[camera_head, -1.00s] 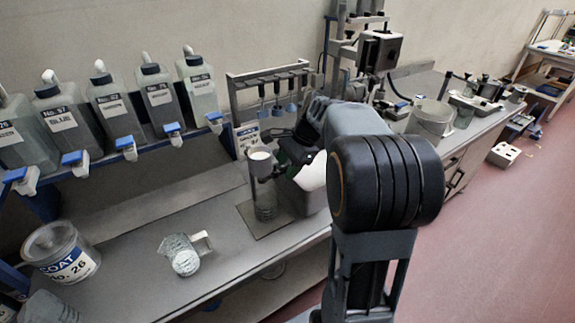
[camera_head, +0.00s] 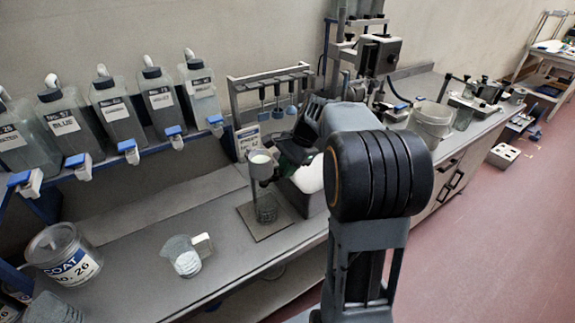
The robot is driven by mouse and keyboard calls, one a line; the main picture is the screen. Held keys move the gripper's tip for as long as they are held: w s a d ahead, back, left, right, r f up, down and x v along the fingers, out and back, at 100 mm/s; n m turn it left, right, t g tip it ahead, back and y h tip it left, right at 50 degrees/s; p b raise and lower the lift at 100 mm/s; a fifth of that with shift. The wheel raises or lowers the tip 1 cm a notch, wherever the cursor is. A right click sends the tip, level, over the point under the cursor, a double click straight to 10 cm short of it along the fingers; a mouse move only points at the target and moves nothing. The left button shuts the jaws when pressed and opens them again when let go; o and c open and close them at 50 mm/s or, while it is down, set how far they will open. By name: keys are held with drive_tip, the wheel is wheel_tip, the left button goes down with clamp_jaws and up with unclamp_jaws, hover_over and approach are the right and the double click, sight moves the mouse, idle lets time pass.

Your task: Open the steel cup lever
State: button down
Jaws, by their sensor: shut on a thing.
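The steel cup (camera_head: 262,165) is a small grey cup with white contents at its top. It is held above a wire-mesh beaker (camera_head: 266,208) on a dark square plate (camera_head: 250,222). My gripper (camera_head: 284,158) is just right of the cup, dark and partly hidden by my own wrist. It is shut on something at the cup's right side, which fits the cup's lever. The lever itself and the fingertips cannot be made out clearly.
Labelled bottles with blue taps (camera_head: 118,110) line the rack at left. A rack with hanging tools (camera_head: 270,95) stands behind the cup. A measuring jug (camera_head: 183,256) and a COAT tub (camera_head: 62,255) stand on the bench at front left. Bare bench lies between them.

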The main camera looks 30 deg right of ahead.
drive_tip(key=shift+w+a+n+g+h+p, duration=0.15)
drive_tip(key=shift+w+a+n+g+p, duration=0.4)
drive_tip(key=shift+n+p, duration=0.95)
drive_tip(key=shift+w+n+g+h+p, duration=0.3)
drive_tip(key=shift+n+g+p, duration=0.6)
drive_tip(key=shift+n, duration=1.05)
drive_tip(key=shift+w+a+n+g+h+p, duration=0.1)
drive_tip(key=shift+w+a+n+g+p, duration=0.35)
drive_tip(key=shift+n+p, duration=1.05)
drive_tip(key=shift+d+n+g, duration=0.1)
drive_tip(key=shift+n+g, duration=0.2)
drive_tip(key=shift+n, duration=0.15)
drive_tip(key=c, duration=1)
unclamp_jaws()
drive_tip(key=shift+c, duration=0.2)
drive_tip(key=v, duration=1.3)
drive_tip(key=shift+w+r, duration=0.2)
drive_tip(key=shift+r, duration=0.15)
